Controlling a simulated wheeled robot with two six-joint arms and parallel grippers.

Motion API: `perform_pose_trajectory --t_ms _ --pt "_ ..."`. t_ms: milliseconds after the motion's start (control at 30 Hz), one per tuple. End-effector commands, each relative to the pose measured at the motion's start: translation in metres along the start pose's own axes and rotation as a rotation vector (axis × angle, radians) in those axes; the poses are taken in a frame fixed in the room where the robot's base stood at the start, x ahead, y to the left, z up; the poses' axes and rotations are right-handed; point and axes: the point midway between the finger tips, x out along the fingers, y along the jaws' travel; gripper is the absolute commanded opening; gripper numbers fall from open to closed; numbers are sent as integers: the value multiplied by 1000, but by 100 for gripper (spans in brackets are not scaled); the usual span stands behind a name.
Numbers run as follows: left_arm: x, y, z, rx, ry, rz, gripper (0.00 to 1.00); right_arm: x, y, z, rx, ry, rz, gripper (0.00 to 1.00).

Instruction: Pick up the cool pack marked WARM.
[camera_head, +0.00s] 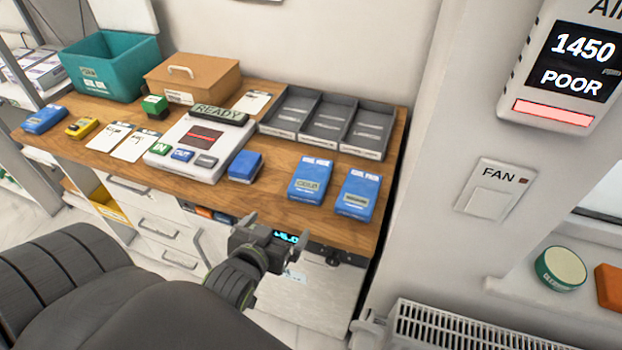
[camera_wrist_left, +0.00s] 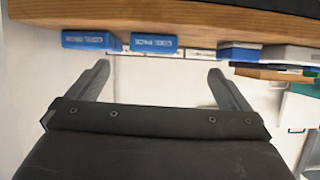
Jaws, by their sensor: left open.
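Two blue cool packs lie flat at the right end of the wooden counter. The left one (camera_head: 310,178) has a pale label that seems to read COLD. The label on the right one (camera_head: 358,193) is too small to read surely. Two blue packs also show in the left wrist view, one at left (camera_wrist_left: 90,40) and one nearer the middle (camera_wrist_left: 153,43), with COOL PACK on their sides. My left gripper (camera_head: 277,232) is open and empty, in front of the counter edge, apart from both packs. Its fingers (camera_wrist_left: 158,70) show below the packs in the wrist view.
Behind the packs stand grey trays (camera_head: 373,155). Left of them are another blue item (camera_head: 245,167) and a white device (camera_head: 210,168) with a READY display (camera_head: 218,113). The wooden counter edge (camera_head: 330,238) lies between my gripper and the packs. A radiator (camera_head: 450,330) stands at lower right.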

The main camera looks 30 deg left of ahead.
Motion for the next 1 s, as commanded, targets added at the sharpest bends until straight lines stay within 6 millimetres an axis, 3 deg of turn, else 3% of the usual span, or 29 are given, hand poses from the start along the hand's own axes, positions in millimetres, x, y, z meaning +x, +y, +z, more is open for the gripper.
perform_pose_trajectory --t_ms 267,800,1000 --pt "11 6 -24 -22 127 8 100 -2 0 -2 0 3 0 0" --pt "105 6 -36 -21 125 7 100 -21 -4 -5 2 4 -7 0" --pt "122 6 -37 -23 123 7 100 -23 -4 -6 2 5 -7 0"
